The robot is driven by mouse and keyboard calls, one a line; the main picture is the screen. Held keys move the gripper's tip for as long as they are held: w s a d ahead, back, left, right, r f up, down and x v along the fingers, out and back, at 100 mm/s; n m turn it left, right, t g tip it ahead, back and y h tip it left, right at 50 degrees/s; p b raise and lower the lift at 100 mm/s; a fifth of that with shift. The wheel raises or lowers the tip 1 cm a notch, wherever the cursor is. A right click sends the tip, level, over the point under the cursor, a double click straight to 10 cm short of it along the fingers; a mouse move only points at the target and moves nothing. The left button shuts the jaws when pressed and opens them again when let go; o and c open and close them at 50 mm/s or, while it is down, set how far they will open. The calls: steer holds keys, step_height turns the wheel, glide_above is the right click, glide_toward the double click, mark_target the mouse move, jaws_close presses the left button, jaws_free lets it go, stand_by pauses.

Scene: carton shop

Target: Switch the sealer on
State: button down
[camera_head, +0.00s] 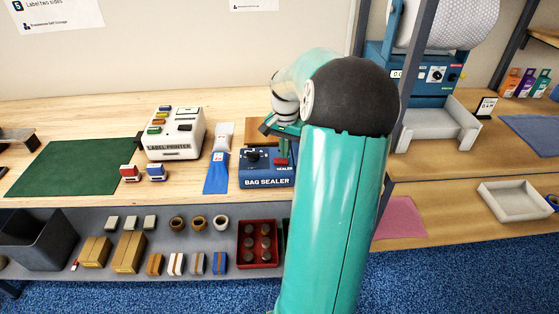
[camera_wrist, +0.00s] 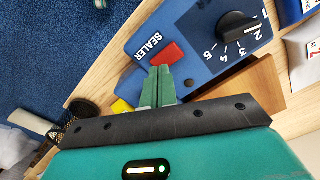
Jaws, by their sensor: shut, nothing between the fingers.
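The blue bag sealer (camera_head: 262,181) stands on the wooden bench, left of my arm. Its black dial (camera_head: 252,156) and red SEALER switch (camera_head: 282,162) face up. In the wrist view the sealer (camera_wrist: 190,30) shows the red switch (camera_wrist: 169,53) and the numbered dial (camera_wrist: 236,27). My gripper (camera_wrist: 160,72) is shut and empty, its fingertips at the edge of the red switch. I cannot tell whether they touch it or hover just above. In the head view my gripper is partly hidden by my arm.
A lower shelf holds cartons, rolls and a red crate (camera_head: 243,260). A machine with a large roll stands at the right.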

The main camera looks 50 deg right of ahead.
mark_target(284, 161)
step_height(284, 161, up, 5)
steer(key=shift+r, duration=0.15)
stand_by(0.5)
stand_by(0.4)
steer(key=w+a+r+n+t+h, duration=0.1)
steer(key=a+r+n, duration=0.25)
steer(key=a, duration=0.75)
steer(key=w+a+r+n+t+h, duration=0.1)
steer(key=w+a+r+n, duration=0.2)
steer(key=a, duration=0.9)
steer(key=s+a+n+t+y, duration=0.1)
steer(key=s+a+n, duration=0.3)
steer(key=a, duration=0.5)
steer(key=s+a+n+t+y, duration=0.1)
steer(key=s+a+n+t, duration=0.1)
steer(key=s+a+n, duration=0.3)
steer(key=s+a, duration=0.2)
steer(key=a, duration=0.2)
steer(key=shift+s+a+f+t, duration=0.15)
steer(key=shift+s+a+t, duration=0.05)
steer(key=shift+s+t, duration=0.1)
